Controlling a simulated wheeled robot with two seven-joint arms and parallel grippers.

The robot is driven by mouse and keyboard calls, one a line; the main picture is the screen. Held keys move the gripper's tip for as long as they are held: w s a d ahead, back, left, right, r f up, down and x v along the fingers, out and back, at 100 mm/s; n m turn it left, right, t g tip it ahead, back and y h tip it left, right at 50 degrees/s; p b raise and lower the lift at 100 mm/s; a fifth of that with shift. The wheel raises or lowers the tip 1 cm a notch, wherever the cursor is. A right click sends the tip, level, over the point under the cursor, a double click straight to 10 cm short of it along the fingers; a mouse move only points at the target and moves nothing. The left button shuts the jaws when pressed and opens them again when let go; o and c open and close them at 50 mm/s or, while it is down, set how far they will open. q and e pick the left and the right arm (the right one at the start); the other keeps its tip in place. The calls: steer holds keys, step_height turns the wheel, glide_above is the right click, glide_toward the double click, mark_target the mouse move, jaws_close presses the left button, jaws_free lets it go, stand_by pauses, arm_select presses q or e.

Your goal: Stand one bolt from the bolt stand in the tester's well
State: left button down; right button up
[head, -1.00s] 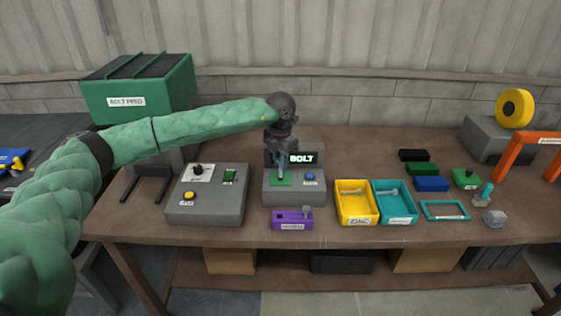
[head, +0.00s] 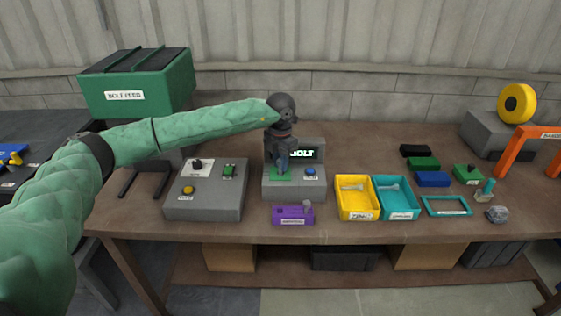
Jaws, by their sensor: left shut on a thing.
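The tester (head: 312,187) is a grey box with a lit screen reading BOLT (head: 306,154), a blue button and a green pad (head: 286,176) on its top. My left gripper (head: 281,170) points straight down, low over the green pad. It is shut on a bolt, which the fingers mostly hide. The well is hidden under the gripper, so I cannot tell how deep the bolt sits. The purple bolt stand (head: 292,216) is in front of the tester, with one grey bolt (head: 308,206) at its right end. My right gripper is not in view.
A grey control box (head: 206,205) stands left of the tester. A yellow bin (head: 357,211) and a teal bin (head: 397,212), each holding a bolt, stand to its right. The green bolt feed (head: 135,85) is at the back left. An orange frame (head: 514,152) stands far right.

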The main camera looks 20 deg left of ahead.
arm_select(q)
steer(key=shift+f+b, duration=0.6)
steer(key=shift+f, duration=0.25)
steer(key=c, duration=1.2)
jaws_free()
steer(key=shift+r, duration=0.3)
step_height(320, 180, up, 6)
steer(key=shift+f+b, duration=0.1)
steer(key=shift+b, duration=1.05)
steer(key=shift+r, duration=0.7)
steer(key=shift+f, duration=0.1)
